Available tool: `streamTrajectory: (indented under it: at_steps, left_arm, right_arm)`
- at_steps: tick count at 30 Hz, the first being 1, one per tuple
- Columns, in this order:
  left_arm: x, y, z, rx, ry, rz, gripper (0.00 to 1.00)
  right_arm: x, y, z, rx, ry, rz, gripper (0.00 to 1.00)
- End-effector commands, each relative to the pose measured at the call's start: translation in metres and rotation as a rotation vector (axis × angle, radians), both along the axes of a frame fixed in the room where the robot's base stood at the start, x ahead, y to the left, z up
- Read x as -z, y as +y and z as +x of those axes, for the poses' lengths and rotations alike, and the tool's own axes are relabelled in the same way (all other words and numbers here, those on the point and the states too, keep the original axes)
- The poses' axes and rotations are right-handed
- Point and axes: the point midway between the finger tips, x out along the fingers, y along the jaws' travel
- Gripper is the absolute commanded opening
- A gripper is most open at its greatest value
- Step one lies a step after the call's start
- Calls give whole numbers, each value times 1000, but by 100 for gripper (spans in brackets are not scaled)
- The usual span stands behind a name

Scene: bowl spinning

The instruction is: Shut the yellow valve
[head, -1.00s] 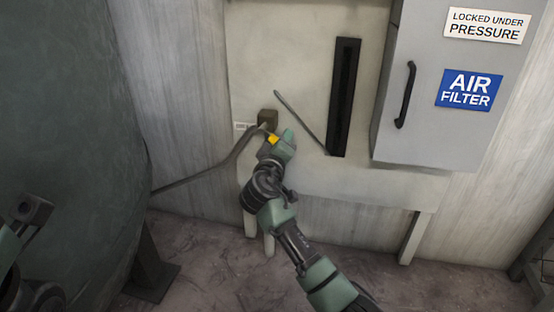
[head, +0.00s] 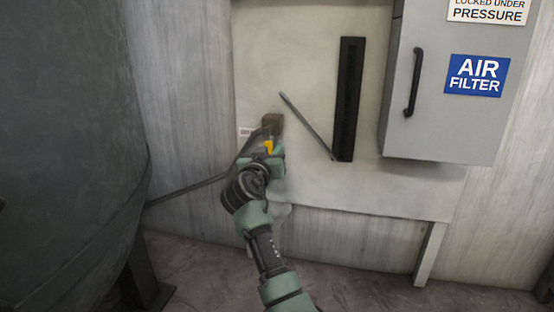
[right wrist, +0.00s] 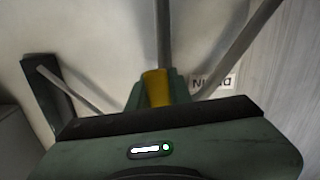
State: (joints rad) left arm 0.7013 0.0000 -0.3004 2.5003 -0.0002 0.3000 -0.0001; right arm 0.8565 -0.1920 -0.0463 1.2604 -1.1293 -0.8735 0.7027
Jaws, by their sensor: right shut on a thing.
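The yellow valve (head: 268,146) is a small yellow handle just below a dark olive block on the pale wall panel. My right gripper (head: 269,152) is at it, with the arm coming up from below and hiding part of the valve. In the right wrist view the yellow handle (right wrist: 156,88) stands between the two green fingers (right wrist: 157,97), which are shut on it. A grey pipe runs upward behind the handle there. My left gripper is not in view.
A grey cabinet (head: 437,120) with a black handle and an AIR FILTER sign hangs at the right. A black slot (head: 348,95) and a thin slanted rod (head: 308,127) are right of the valve. A large dark green tank (head: 65,120) fills the left.

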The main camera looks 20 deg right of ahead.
Motion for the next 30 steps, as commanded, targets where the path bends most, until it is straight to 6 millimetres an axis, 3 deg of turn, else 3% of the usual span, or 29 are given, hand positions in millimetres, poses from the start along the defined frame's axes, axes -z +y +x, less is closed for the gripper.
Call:
streamTrajectory:
  at_steps: [7, 24, 25, 27, 30]
  left_arm:
    - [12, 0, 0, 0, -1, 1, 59]
    - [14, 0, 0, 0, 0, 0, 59]
    - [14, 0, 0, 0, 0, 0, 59]
    - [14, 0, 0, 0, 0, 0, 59]
    - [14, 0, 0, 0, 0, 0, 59]
  right_arm:
    - [2, 5, 4, -1, -52, 79, 0]
    - [0, 7, 5, -2, -72, 107, 0]
    - [0, 7, 5, -2, -72, 107, 23]
    - [0, 7, 5, -2, -71, 106, 42]
    - [0, 7, 5, -1, -71, 105, 42]
